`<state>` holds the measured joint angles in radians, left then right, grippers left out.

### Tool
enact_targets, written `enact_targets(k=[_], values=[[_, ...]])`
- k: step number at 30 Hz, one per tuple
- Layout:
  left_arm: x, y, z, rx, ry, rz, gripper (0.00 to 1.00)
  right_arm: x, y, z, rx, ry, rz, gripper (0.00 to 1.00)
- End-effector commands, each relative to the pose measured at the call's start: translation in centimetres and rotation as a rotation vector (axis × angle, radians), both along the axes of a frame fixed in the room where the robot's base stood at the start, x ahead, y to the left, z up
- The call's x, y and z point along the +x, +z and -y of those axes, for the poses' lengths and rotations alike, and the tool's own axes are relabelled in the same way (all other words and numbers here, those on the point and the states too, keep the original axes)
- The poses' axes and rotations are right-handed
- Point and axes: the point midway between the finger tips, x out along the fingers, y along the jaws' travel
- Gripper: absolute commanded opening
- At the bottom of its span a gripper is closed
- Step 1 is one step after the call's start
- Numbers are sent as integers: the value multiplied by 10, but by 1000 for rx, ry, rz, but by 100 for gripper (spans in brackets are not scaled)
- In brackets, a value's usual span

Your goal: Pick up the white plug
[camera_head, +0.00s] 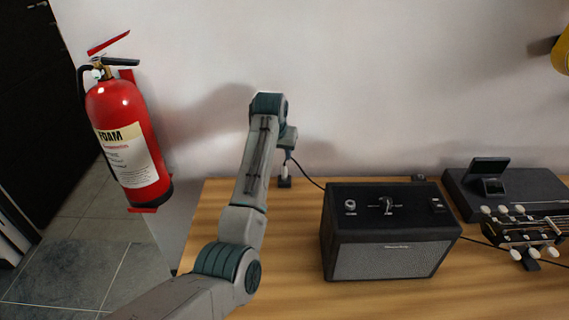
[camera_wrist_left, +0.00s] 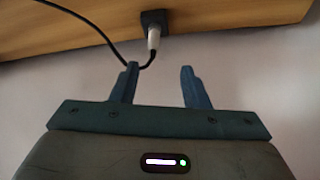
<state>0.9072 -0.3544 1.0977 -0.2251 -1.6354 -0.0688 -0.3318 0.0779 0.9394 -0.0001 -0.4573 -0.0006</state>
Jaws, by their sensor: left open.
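The white plug (camera_wrist_left: 153,38) is a small pale cylinder in the left wrist view, seated against a black block (camera_wrist_left: 155,19) at the table edge. A black cable runs from its near end. In the head view the plug (camera_head: 285,170) is tiny, just below my left gripper (camera_head: 289,146). In the left wrist view my left gripper (camera_wrist_left: 160,72) has its two teal fingers apart with nothing gripped. The plug lies beyond the fingertips, nearer the left finger's side. The cable passes close to the left fingertip; I cannot tell whether they touch. My right gripper is out of view.
A black amplifier (camera_head: 390,232) stands on the wooden table (camera_head: 285,250), right of my left arm. Farther right are a black case (camera_head: 530,188) and a guitar headstock (camera_head: 525,235). A red fire extinguisher (camera_head: 128,140) hangs at left. The wall is close behind.

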Motion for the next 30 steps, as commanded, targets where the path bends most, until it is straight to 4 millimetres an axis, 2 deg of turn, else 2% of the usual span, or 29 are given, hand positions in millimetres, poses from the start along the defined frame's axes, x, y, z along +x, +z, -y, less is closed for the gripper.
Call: enact_targets(k=[1,4,9,13,16,20,23,30], values=[[-2,1,10,-9,-11,0,41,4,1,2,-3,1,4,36],[-1,-5,16,-13,-17,-1,41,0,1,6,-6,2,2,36],[9,-31,18,-12,-17,-3,41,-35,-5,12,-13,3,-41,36],[15,-45,20,-13,-17,-1,41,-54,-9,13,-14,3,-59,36],[17,-51,19,-13,-16,0,41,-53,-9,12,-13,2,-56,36],[20,-64,17,-12,-16,-2,41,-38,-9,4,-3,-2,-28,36],[25,-81,15,-11,-16,-4,41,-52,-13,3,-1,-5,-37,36],[32,-100,17,-14,-15,-1,41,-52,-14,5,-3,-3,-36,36]])
